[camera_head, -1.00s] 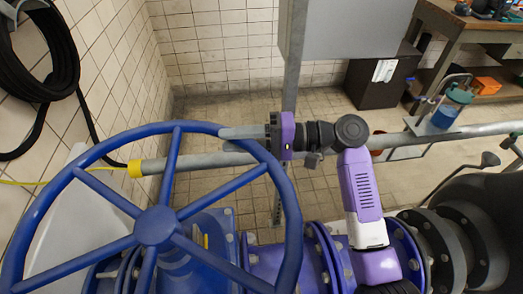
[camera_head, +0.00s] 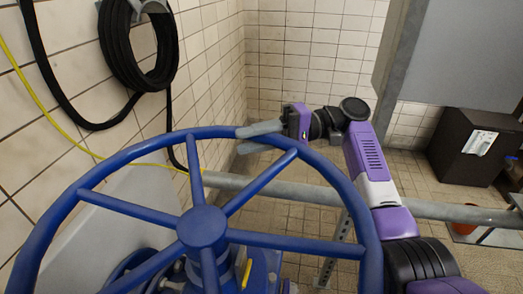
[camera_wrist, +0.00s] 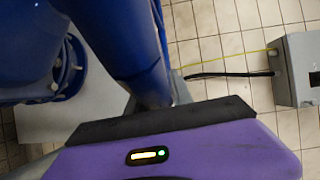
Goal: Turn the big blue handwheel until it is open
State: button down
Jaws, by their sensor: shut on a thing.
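The big blue handwheel (camera_head: 203,226) fills the lower left of the head view. Its spokes run from a round hub to a thick rim. My gripper (camera_head: 250,138) is at the far, upper right part of the rim, its two grey fingers on either side of it, between two spokes. It is shut on the rim. In the wrist view, a thick blue part of the wheel (camera_wrist: 140,50) meets my purple gripper body near its dark front edge. The fingertips are hidden there.
A grey horizontal pipe (camera_head: 320,194) runs behind the wheel. A black hose coil (camera_head: 137,50) hangs on the tiled wall at left, with a yellow cable beside it. A grey cabinet (camera_head: 470,50) is at upper right, and a dark box (camera_head: 475,150) stands on the floor.

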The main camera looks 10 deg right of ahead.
jog(key=shift+a+f+g, duration=0.25)
jog(key=shift+a+g, duration=0.15)
jog(key=shift+a, duration=0.25)
jog(key=c, duration=1.1)
grip_release()
jog(key=shift+s, duration=0.1)
jog(key=shift+d+r, duration=0.1)
jog(key=shift+r, duration=0.15)
